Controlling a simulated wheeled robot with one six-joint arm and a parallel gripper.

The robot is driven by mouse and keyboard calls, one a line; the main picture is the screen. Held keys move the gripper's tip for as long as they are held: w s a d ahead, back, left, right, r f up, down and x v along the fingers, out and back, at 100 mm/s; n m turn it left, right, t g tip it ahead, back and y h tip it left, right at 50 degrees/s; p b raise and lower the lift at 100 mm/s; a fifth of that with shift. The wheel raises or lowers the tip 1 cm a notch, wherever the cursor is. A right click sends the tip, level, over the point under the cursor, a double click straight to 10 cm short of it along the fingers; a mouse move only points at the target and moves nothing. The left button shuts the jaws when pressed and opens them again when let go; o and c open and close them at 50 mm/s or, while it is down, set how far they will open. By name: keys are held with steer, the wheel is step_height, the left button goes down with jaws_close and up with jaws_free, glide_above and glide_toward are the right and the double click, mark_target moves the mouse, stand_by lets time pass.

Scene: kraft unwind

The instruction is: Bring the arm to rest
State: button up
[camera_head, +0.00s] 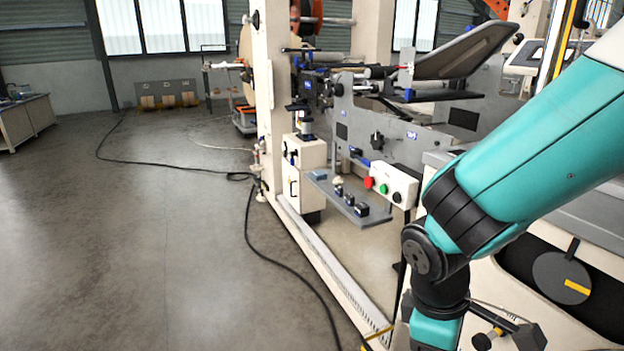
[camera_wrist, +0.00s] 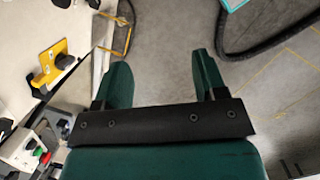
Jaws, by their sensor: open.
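My gripper (camera_wrist: 159,82) shows in the wrist view with its two green fingers apart. Nothing is between the fingers except a view of the grey floor. In the head view my teal arm reaches in from the right side and bends down at a black joint. The gripper itself is not seen in the head view, as the arm runs out of the bottom of the picture. A cream machine frame (camera_head: 275,100) stands left of the arm.
A control box (camera_head: 392,184) with red, green and black buttons is close to the left of my arm. A small grey shelf (camera_head: 348,206) holds several small items. A black cable (camera_head: 262,262) lies across the floor. The floor (camera_head: 130,250) at left is open.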

steer(key=s+a+r+m+y, duration=0.35)
steer(key=s+r+y, duration=0.45)
steer(key=r, duration=0.5)
step_height(320, 180, up, 15)
steer(key=h+p, duration=0.1)
steer(key=p, duration=1.4)
steer(key=shift+s+d+r+m+t, duration=0.2)
steer(key=shift+s+d+m+t, duration=0.1)
steer(key=shift+s+m, duration=0.15)
